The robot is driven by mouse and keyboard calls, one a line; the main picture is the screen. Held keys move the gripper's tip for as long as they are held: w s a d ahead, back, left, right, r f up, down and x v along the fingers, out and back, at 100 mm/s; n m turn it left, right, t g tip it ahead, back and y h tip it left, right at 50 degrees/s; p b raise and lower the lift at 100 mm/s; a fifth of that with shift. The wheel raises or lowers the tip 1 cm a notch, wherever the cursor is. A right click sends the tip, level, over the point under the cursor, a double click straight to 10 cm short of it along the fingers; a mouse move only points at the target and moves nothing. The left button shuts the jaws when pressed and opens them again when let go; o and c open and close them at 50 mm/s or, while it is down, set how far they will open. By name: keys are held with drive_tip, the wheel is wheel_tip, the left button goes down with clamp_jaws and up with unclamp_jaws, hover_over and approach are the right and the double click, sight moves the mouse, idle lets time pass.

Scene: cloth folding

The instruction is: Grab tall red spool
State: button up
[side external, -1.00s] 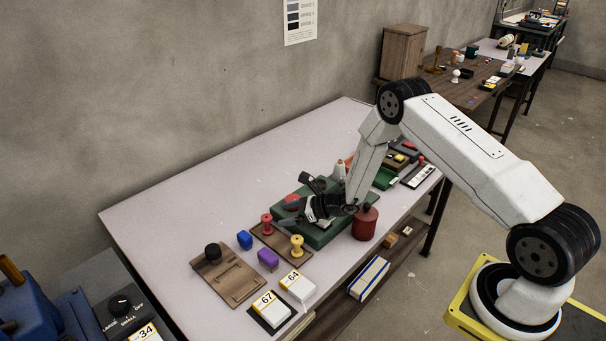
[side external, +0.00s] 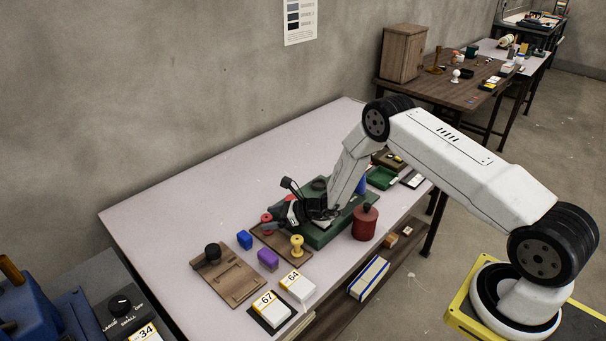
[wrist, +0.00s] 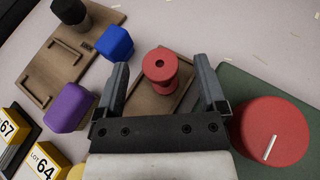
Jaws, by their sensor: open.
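The red spool (wrist: 160,68) stands upright on a small brown wooden board (wrist: 148,104), which also shows in the side view (side external: 281,242). In the wrist view the spool lies between the two spread fingers of my gripper (wrist: 166,82), apart from both. In the side view the red spool (side external: 266,218) is partly hidden by my gripper (side external: 275,222), which is low and close beside it. My gripper is open and empty. A yellow spool (side external: 297,245) stands on the same board, nearer the table's front edge.
A green case (side external: 318,239) lies under my wrist. A red canister (side external: 365,224) stands right of it. A blue block (side external: 245,239), a purple block (side external: 268,259) and a brown board with a black knob (side external: 228,277) are to the left. The table's back left is clear.

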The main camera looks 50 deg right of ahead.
clamp_jaws()
drive_tip(key=shift+r, duration=0.15)
idle(0.4)
drive_tip(key=shift+r, duration=0.85)
drive_tip(key=s+r, duration=1.1)
drive_tip(key=s, duration=0.3)
